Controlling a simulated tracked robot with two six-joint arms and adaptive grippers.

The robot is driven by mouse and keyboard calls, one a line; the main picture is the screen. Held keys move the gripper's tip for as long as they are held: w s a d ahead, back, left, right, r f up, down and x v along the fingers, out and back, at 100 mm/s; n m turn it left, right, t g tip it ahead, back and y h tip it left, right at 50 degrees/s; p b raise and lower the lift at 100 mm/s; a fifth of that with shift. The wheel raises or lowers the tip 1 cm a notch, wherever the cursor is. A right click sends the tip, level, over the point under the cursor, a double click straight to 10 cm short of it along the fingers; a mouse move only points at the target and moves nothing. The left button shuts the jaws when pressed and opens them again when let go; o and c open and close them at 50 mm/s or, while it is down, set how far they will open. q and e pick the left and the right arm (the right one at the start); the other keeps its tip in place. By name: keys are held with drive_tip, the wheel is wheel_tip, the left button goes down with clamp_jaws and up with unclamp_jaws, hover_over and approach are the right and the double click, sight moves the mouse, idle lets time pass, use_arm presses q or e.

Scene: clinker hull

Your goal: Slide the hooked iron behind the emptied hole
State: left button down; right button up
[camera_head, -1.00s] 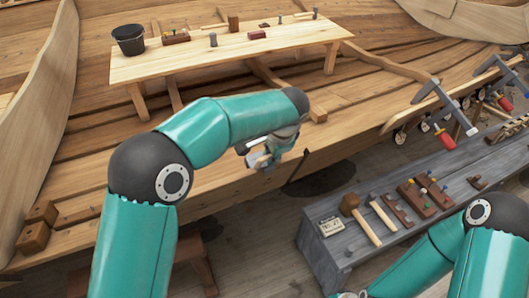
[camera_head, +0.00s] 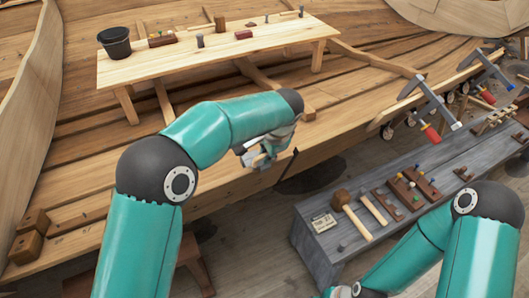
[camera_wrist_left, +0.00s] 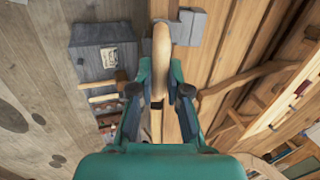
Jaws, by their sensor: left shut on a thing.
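My left gripper (camera_head: 262,152) is in front of the hull's lower plank edge (camera_head: 225,188), in the middle of the head view. In the left wrist view, my left gripper (camera_wrist_left: 160,92) is shut on a tool with a pale wooden handle (camera_wrist_left: 161,48). Grey metal blocks (camera_wrist_left: 187,25) at the tool's far end look like the hooked iron, lying against or close to the planking. Contact cannot be told. I cannot make out the emptied hole. My right gripper (camera_head: 340,292) is cut off by the bottom edge, its jaws unclear.
A grey bench (camera_head: 318,254) at the lower right holds a mallet (camera_head: 343,201), a hammer (camera_head: 374,210) and wooden racks. Clamps (camera_head: 425,87) grip the hull's plank at the right.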

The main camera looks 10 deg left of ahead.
use_arm(q)
drive_tip(key=shift+r, duration=0.15)
idle(0.4)
drive_tip(key=c, duration=1.1)
unclamp_jaws()
drive_tip(key=shift+s, duration=0.1)
drive_tip(key=shift+o, duration=0.2)
wheel_tip(320, 180, up, 3)
drive_tip(key=p, duration=0.2)
drive_tip(key=shift+r+p, duration=0.15)
drive_tip(key=shift+p, duration=0.25)
drive_tip(key=shift+r, duration=2.3)
